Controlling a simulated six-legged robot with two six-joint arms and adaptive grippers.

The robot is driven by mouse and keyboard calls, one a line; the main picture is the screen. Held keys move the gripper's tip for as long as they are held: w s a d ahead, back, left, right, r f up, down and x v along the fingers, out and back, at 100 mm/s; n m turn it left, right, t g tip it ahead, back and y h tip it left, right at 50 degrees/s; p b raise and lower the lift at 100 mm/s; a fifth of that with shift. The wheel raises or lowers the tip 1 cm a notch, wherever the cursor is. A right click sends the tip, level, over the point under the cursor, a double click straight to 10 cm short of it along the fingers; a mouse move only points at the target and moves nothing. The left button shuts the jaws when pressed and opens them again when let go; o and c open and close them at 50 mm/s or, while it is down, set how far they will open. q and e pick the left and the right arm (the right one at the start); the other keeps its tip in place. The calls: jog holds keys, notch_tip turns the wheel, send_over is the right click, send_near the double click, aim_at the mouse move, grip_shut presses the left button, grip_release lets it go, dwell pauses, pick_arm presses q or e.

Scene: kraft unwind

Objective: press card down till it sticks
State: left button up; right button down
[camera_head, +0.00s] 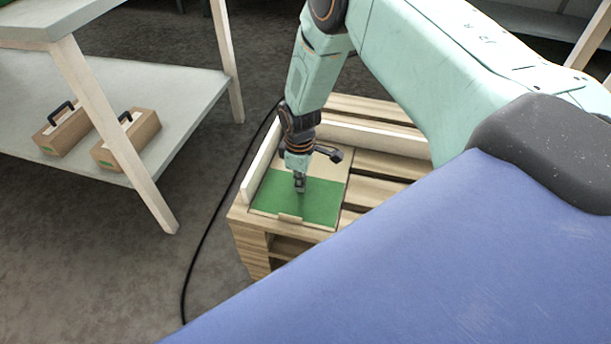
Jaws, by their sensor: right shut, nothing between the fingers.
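A green card (322,207) lies flat on a brown board or box top (325,172) at the corner of a wooden pallet (384,165). My right gripper (299,189) points straight down, shut and empty, with its tips at the card's middle. The tips seem to touch the card, but a small gap cannot be ruled out. The gripper hides a little of the card's upper part. My left gripper is not in view.
Pale upright strips (262,160) border the card's spot at the left and back. A table with a lower shelf (185,95) stands at the left, holding two cardboard boxes with black handles (128,140). A black cable (207,232) runs along the floor beside the pallet.

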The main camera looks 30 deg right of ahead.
jog(key=shift+r+p, duration=2.35)
jog(key=shift+r, duration=0.65)
jog(key=shift+s+d+f, duration=0.1)
jog(key=shift+s+f, duration=0.05)
jog(key=shift+s, duration=0.05)
jog(key=d, duration=0.2)
jog(key=d+p, duration=0.1)
jog(key=shift+w+d+f+m, duration=0.2)
jog(key=shift+f+m, duration=0.1)
jog(key=shift+m, duration=0.1)
jog(key=w+d+m, duration=0.1)
jog(key=w+d+m+t, duration=0.1)
jog(key=d, duration=0.1)
jog(key=shift+w+d+m+h, duration=0.1)
jog(key=shift+w+m+h, duration=0.1)
jog(key=shift+m+h, duration=0.15)
jog(key=shift+w+d+r+m+t, duration=0.85)
jog(key=shift+w+d+m+t, duration=1.05)
jog(key=shift+w+m, duration=1.9)
jog(key=shift+m+h, duration=0.35)
jog(key=shift+h, duration=0.1)
jog(key=f+b, duration=0.4)
jog(key=s+f+b, duration=0.1)
jog(key=f+b, duration=0.2)
jog(key=shift+d+f, duration=0.1)
jog(key=shift+d, duration=0.05)
